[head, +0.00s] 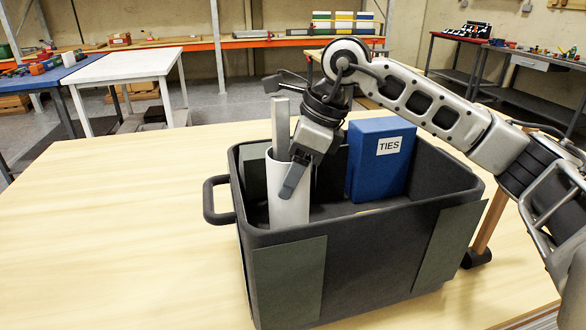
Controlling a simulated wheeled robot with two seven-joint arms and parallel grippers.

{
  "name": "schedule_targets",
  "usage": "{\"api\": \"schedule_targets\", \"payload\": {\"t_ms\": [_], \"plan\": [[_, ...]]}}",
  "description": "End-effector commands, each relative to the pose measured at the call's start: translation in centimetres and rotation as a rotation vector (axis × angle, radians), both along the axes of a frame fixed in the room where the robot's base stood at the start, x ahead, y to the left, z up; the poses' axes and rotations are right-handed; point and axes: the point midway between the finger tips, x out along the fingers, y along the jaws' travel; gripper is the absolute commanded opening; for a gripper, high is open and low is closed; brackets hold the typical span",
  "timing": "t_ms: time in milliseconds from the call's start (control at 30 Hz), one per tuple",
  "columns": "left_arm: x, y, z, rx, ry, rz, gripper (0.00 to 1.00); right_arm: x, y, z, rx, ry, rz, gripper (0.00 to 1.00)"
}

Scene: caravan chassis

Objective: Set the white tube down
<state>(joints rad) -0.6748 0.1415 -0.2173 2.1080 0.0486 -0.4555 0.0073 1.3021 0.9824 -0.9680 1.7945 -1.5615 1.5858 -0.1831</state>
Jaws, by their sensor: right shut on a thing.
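The white tube (288,205) stands roughly upright inside the left part of a dark grey crate (390,245). Its lower end is hidden behind the crate's front wall, so I cannot tell whether it touches the crate floor. My right gripper (287,157) is shut on the tube near its top, with one finger in front of it. A light grey bar-shaped piece, likely the other finger, rises at the tube's top. My left gripper is not in view.
A blue box (374,150) labelled TIES stands in the crate, right of the tube. The crate has a handle (216,208) on its left and sits on a pale wooden table (110,230). The table's left side is clear. A wooden-handled tool (487,225) stands at the crate's right.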

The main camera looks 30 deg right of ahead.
Motion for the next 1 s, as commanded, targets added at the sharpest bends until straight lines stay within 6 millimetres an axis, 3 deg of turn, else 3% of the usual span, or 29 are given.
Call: {"api": "schedule_targets", "payload": {"t_ms": [300, 333, 400, 767, 1000], "plan": [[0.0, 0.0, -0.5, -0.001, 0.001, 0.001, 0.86, 0.1, 0.0, -0.2, 0.002, -0.006, 0.001, 0.24], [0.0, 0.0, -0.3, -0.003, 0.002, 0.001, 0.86, 0.0, 0.0, -0.2, 0.000, -0.003, 0.000, 0.69], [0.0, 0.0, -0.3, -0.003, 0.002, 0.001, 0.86, 0.0, 0.0, -0.2, 0.001, -0.002, 0.001, 0.82], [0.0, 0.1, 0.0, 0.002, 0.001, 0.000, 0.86, 0.0, -0.1, 0.5, 0.001, -0.004, 0.000, 0.82], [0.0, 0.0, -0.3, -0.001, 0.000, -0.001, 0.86, -0.9, -1.4, 4.5, 0.002, -0.009, -0.001, 0.82]]}}
